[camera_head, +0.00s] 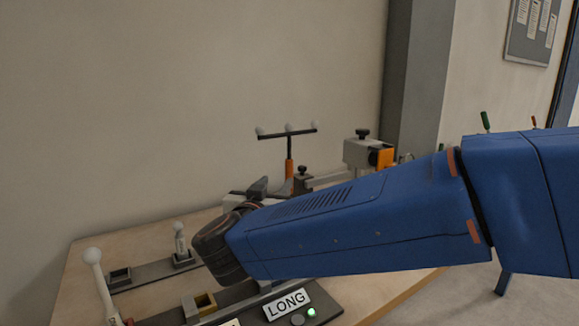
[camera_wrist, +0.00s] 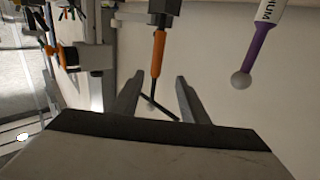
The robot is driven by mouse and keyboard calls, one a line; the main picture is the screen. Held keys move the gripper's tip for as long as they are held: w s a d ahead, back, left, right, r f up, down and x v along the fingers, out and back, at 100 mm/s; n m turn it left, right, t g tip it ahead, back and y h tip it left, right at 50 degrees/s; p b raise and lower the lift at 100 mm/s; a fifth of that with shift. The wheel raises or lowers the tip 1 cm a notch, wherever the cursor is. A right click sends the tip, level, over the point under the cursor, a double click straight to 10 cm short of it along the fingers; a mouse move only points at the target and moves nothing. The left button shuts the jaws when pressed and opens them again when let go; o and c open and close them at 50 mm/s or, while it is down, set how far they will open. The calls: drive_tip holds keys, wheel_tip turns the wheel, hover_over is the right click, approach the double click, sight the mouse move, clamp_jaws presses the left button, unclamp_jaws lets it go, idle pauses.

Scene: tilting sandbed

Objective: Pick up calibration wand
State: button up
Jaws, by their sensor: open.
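The calibration wand (camera_head: 289,172) stands upright in the head view, with an orange handle and a dark crossbar carrying white balls. In the wrist view its orange handle (camera_wrist: 158,52) comes down from a dark block, and its dark bar shows lower. My gripper (camera_wrist: 156,78) is open. In the wrist view its two grey fingers lie left and right of the wand's line, with a gap on each side. I cannot tell whether the wand is in depth between them.
In the head view, a white-ball probe (camera_head: 92,256) and a LONG label (camera_head: 287,304) are on the wooden table (camera_head: 75,275). A grey-orange clamp device (camera_head: 368,154) stands right of the wand.

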sight(286, 170)
drive_tip(key=w, duration=0.3)
drive_tip(key=w+d, duration=0.1)
drive_tip(key=w, duration=0.2)
drive_tip(key=w+d, duration=0.1)
drive_tip(key=w, duration=0.3)
drive_tip(key=shift+w+d+r, duration=0.1)
drive_tip(key=shift+w+d, duration=0.2)
drive_tip(key=shift+w, duration=0.55)
drive_tip(key=shift+w+d+r, duration=0.15)
drive_tip(key=shift+w+d, duration=0.1)
drive_tip(key=shift+w, duration=0.55)
drive_tip(key=shift+w+d+r, duration=0.1)
drive_tip(key=shift+w+d, duration=0.2)
drive_tip(key=shift+w, duration=0.55)
clamp_jaws()
